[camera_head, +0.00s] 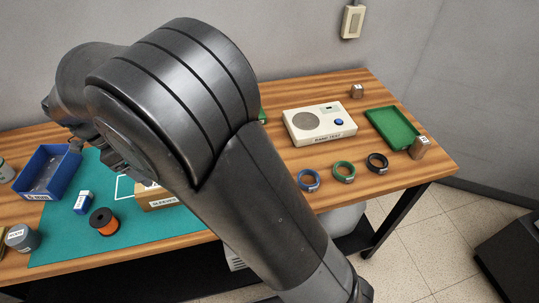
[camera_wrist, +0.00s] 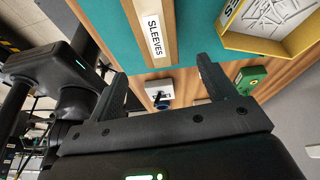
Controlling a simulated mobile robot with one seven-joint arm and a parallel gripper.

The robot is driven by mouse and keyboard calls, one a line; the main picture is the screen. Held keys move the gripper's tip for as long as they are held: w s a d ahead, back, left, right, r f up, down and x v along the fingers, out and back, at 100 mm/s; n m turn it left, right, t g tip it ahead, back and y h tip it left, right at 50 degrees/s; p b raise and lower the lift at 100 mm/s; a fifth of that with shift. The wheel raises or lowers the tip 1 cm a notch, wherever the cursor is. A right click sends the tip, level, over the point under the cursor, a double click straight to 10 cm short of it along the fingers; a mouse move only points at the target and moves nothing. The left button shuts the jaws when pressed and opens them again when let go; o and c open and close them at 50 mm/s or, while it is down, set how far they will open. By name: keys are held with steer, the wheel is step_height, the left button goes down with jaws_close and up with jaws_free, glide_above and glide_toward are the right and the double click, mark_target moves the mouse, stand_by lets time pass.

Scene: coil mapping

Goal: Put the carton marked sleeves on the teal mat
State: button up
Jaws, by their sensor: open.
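The brown carton marked SLEEVES (camera_head: 160,203) stands at the teal mat (camera_head: 140,228) in the head view, its right side hidden behind my arm. The carton also shows in the wrist view (camera_wrist: 169,52), with its label towards me and teal on both sides. I cannot tell exactly how its base rests. My gripper (camera_wrist: 167,88) is open and empty. Its fingertips point towards the carton's near end, with the carton lined up between them and no contact visible.
Near the carton are an orange spool (camera_head: 104,222), a small blue-and-white box (camera_head: 83,203) and a blue bin (camera_head: 36,193). A yellow tray (camera_wrist: 248,43) of white pieces is beside it. The tester (camera_head: 318,123), several coils and a green tray (camera_head: 392,128) stand at right.

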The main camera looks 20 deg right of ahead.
steer(key=s+d+r+n+t+y, duration=0.15)
steer(key=d+r+n, duration=0.3)
steer(key=d, duration=0.45)
steer(key=s+d+r+n+y, duration=0.25)
steer(key=d+r, duration=0.25)
steer(key=d, duration=0.5)
steer(key=s+d+n+t, duration=0.4)
steer(key=s+d+n, duration=0.6)
steer(key=s+d, duration=0.2)
steer(key=shift+s+d+r, duration=0.15)
steer(key=shift+d+r, duration=0.1)
steer(key=shift+d, duration=0.1)
